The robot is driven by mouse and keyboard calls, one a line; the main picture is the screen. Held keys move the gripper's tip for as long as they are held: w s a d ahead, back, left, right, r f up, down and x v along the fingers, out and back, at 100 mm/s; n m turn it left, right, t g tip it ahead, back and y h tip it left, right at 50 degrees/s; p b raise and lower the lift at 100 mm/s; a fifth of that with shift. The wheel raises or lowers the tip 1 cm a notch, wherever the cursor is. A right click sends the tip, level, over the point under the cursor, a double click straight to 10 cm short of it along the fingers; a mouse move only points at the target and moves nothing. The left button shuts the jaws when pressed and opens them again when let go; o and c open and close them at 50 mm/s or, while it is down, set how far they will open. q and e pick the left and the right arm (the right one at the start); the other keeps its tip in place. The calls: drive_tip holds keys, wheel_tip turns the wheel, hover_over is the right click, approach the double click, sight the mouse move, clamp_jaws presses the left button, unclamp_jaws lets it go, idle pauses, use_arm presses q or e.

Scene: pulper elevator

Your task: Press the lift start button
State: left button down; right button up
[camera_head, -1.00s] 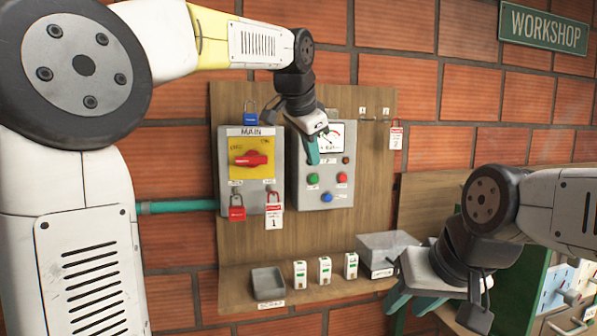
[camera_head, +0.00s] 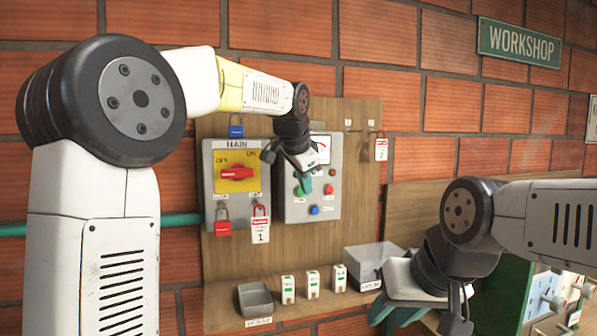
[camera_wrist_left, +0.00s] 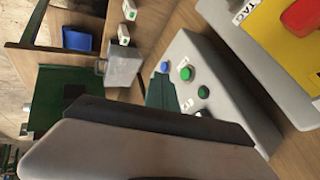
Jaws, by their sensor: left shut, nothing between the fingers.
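The grey control box (camera_head: 328,160) has a gauge and several coloured buttons. Its labels are too small to read, so I cannot tell which is lift start. A green button (camera_head: 298,191), a red button (camera_head: 329,189) and a blue button (camera_head: 314,210) show on it. The wrist view also shows the green button (camera_wrist_left: 186,73) and blue button (camera_wrist_left: 164,66). My left gripper (camera_head: 305,185) is shut and empty, its teal tips beside the green button; contact cannot be told. Its teal fingers show in the wrist view (camera_wrist_left: 160,92). My right gripper (camera_head: 396,313) is open, low at the right.
The MAIN box (camera_head: 236,208) with a red switch (camera_head: 237,172) stands left of the control box. Padlocks and tags hang there. A shelf (camera_head: 222,314) below holds a scrap tray (camera_head: 255,300), several small white blocks and a grey bin (camera_head: 362,262).

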use_arm(q)
drive_tip(key=shift+w+a+f, duration=0.2)
drive_tip(key=shift+w+f, duration=0.1)
drive_tip(key=shift+w, duration=0.55)
drive_tip(key=shift+w+a+f, duration=0.2)
drive_tip(key=shift+w+f, duration=0.1)
drive_tip(key=shift+w, duration=0.5)
drive_tip(key=shift+w+a+f, duration=0.2)
drive_tip(key=shift+w+f, duration=0.1)
drive_tip(key=shift+w, duration=0.55)
